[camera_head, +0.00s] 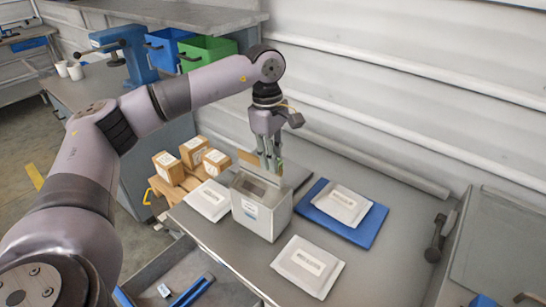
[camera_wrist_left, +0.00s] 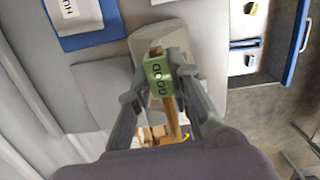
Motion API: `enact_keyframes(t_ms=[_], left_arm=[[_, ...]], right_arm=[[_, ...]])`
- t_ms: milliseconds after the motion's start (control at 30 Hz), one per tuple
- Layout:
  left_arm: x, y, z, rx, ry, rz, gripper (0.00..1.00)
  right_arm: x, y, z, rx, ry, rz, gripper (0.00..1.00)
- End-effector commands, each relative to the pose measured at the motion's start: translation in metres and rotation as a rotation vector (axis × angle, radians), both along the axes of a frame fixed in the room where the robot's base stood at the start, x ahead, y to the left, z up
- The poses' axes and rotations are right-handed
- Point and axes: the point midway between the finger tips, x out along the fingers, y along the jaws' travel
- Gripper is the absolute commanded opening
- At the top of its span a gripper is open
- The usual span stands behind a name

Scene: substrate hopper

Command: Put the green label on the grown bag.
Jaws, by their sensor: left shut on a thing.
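My left gripper (camera_head: 272,168) is shut on the green label (camera_wrist_left: 157,78), which reads "GOOD" in the left wrist view. In the head view it is above the back of the grey hopper box (camera_head: 265,222), and the label is mostly hidden by the fingers. Three white bags with printed labels lie around the box: one at left (camera_head: 207,201), one in front (camera_head: 308,268), and one on a blue mat (camera_head: 378,228), the mat bag (camera_head: 343,203). I cannot tell which bag is the grown one. My right gripper is not in view.
Several brown boxes (camera_head: 170,168) stand on a wooden pallet left of the table. An open drawer (camera_head: 200,280) is at the front. Blue and green bins (camera_head: 207,52) stand farther back beside a blue press (camera_head: 130,50).

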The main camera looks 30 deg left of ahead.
Motion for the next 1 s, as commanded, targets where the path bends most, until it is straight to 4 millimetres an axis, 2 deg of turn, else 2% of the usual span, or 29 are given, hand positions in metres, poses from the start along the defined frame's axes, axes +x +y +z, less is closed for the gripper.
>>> enact_keyframes(t_ms=[67,100,400,633,1000], left_arm=[[0.0,-0.0001,0.0002,0.0,0.0,0.0,0.08],[0.0,0.0,0.0002,0.0,0.0,0.0,0.22],[0.0,0.0002,0.0002,0.0,0.0,0.0,0.42],[-0.0001,0.0002,0.0001,0.001,0.0,0.0,0.42],[-0.0001,0.0003,0.0001,0.001,0.0,0.0,0.66]], right_arm=[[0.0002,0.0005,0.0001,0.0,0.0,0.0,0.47],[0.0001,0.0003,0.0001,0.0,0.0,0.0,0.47],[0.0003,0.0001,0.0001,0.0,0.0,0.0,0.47],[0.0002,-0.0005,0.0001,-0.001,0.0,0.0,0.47],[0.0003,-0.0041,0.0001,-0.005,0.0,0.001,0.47]])
